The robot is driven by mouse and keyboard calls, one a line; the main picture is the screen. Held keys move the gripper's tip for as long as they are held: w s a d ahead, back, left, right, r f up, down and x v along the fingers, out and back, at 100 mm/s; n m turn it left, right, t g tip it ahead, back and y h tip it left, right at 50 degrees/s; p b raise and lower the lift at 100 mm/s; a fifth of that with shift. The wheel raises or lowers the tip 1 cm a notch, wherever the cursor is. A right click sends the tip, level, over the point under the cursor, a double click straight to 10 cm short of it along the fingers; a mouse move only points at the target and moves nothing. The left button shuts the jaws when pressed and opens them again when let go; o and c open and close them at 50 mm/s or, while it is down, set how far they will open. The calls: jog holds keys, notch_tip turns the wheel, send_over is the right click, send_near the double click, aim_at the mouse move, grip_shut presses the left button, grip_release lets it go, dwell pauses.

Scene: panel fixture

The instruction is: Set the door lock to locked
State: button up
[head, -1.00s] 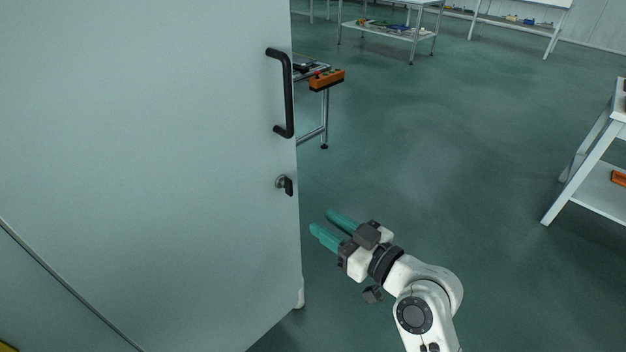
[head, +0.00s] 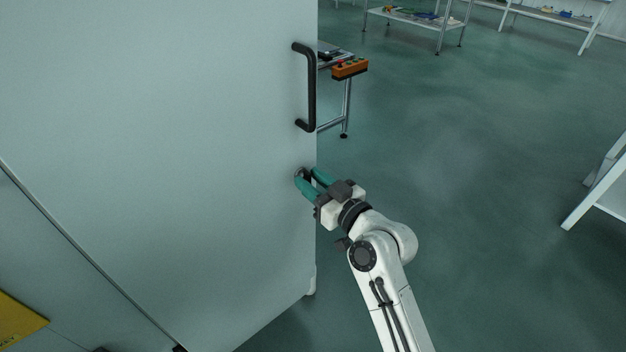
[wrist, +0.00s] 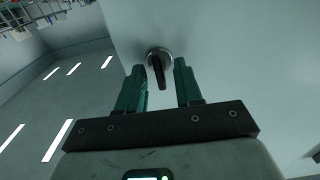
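The door lock (wrist: 159,60) is a small dark thumb-turn on a round metal base, set in the pale door panel (head: 180,130) near its right edge. In the wrist view its lever points down toward my gripper and lies between the two fingers. My gripper (head: 306,175) has teal fingers and is at the lock in the head view, mostly covering it. In the wrist view the gripper (wrist: 160,82) is open, with a gap on each side of the lever. Whether the fingertips touch the panel I cannot tell.
A black handle (head: 309,88) stands out from the door above the lock. Behind the door edge is a table with an orange button box (head: 350,69). A white bench (head: 597,185) is at the right. The green floor (head: 470,190) between is clear.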

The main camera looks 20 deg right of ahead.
jog(key=shift+c, duration=0.3)
grip_shut()
jog(key=shift+m, duration=0.3)
jog(key=m+p, duration=0.1)
jog(key=m, duration=0.2)
jog(key=shift+d+m, duration=0.1)
jog(key=shift+m, duration=0.3)
jog(key=shift+d+f+m+p, duration=0.1)
jog(key=shift+m+p, duration=1.4)
jog(key=shift+m, duration=1.8)
jog(key=shift+d+f+m+p, duration=0.1)
jog(key=shift+m+p, duration=1.4)
jog(key=shift+m, duration=1.8)
jog(key=shift+f+m, duration=0.1)
jog(key=shift+m, duration=0.2)
